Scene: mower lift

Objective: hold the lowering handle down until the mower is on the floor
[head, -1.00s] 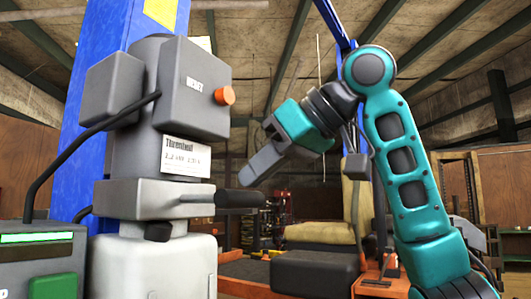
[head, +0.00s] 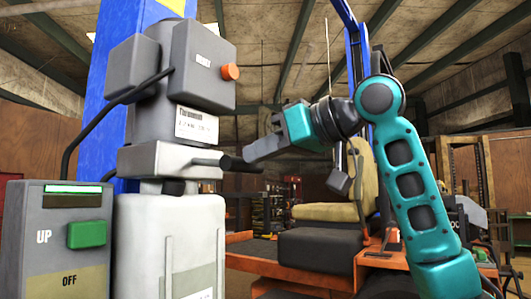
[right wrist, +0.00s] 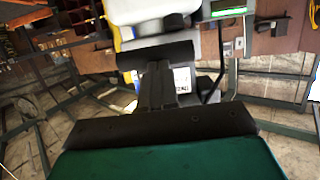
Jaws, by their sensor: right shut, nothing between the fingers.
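The lowering handle (head: 232,163) is a dark lever that sticks out to the right from the grey power unit (head: 175,95). It tilts slightly down toward its tip. My right gripper (head: 250,153) is shut and empty, its fingertips right at the top of the handle's outer part; I cannot tell whether they touch or press it. In the right wrist view the shut fingers (right wrist: 170,88) point at the dark handle (right wrist: 165,52). My left gripper is not in view.
A grey control box (head: 60,235) with a green UP button (head: 87,234) stands at the lower left. A white tank (head: 175,245) is under the power unit. A blue post (head: 120,95) rises behind. A black cable (head: 85,135) loops on the left.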

